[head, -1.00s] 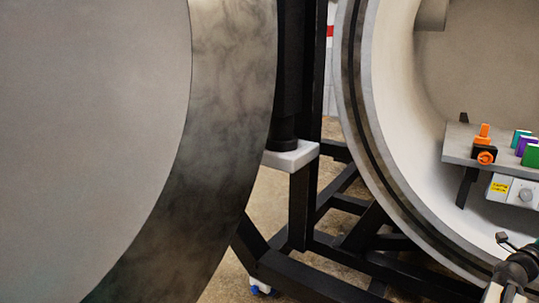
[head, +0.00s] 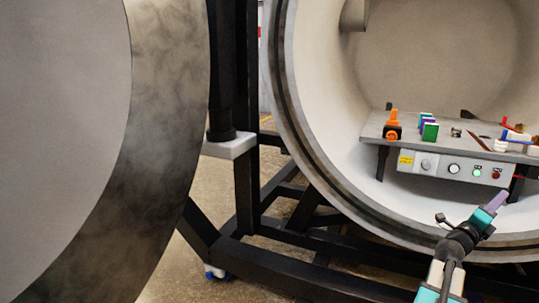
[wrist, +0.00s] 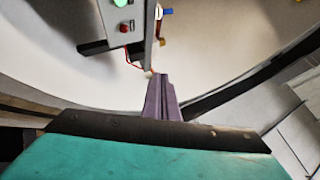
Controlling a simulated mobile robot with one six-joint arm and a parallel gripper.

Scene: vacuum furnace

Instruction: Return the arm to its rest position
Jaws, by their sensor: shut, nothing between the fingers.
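My gripper (head: 497,201) is in the lower right of the head view, in front of the chamber's lower rim. Its purple fingers are together with nothing between them. The fingers also show in the wrist view (wrist: 161,98), pointing towards the chamber's inner wall, below the end of the control panel (wrist: 123,22). My arm reaches up from the bottom edge of the head view, with its base out of frame.
The open round chamber (head: 289,150) holds a grey table (head: 372,127) with an orange-and-black device (head: 393,125), coloured blocks (head: 429,130) and a button panel (head: 440,166). The large round door (head: 165,130) stands open at left. A black frame (head: 245,190) lies between.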

